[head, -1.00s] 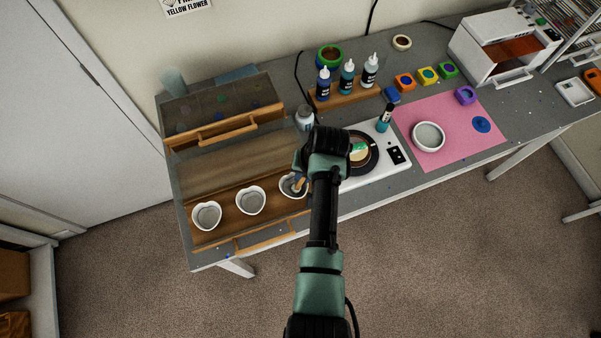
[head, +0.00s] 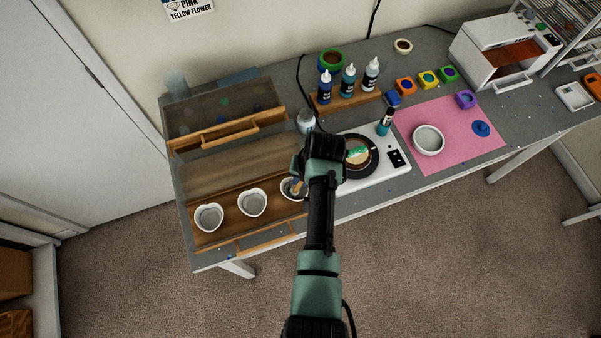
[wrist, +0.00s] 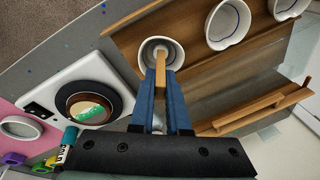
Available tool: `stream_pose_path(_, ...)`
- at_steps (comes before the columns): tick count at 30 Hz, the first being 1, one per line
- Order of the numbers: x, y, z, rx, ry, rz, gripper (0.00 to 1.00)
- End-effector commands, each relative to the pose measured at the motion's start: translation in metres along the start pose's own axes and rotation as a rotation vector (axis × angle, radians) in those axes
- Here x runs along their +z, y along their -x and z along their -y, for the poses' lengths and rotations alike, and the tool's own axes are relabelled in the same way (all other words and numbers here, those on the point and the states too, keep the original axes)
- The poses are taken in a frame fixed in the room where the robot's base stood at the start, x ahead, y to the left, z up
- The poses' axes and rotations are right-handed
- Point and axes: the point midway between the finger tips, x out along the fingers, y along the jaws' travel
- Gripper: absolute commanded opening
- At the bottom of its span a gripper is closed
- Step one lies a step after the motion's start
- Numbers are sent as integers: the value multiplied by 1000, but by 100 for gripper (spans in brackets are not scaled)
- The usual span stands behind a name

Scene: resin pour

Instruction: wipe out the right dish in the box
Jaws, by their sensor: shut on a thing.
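Three white dishes stand in a row in the wooden box with clear sides (head: 230,187). The middle dish (head: 252,203) and left dish (head: 208,218) have greyish insides. My gripper (wrist: 162,82) has its blue fingers shut on a light wooden stick (wrist: 161,62), whose far end reaches into the right dish. I cannot tell whether its tip touches the dish floor, or what residue is there.
A white hotplate (head: 385,172) with a dark round pan stands close right of my gripper. A small bottle (head: 306,121) stands just behind. A wooden rail with handle (head: 228,130) crosses the box's back. A pink mat (head: 463,140) with a white bowl (head: 428,140) lies farther right.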

Motion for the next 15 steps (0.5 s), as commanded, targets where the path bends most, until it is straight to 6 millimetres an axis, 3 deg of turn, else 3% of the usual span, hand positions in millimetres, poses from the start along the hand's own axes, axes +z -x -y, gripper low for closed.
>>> stream_pose_path(15, -11, -2, -7, 0, 1, -1, 0)
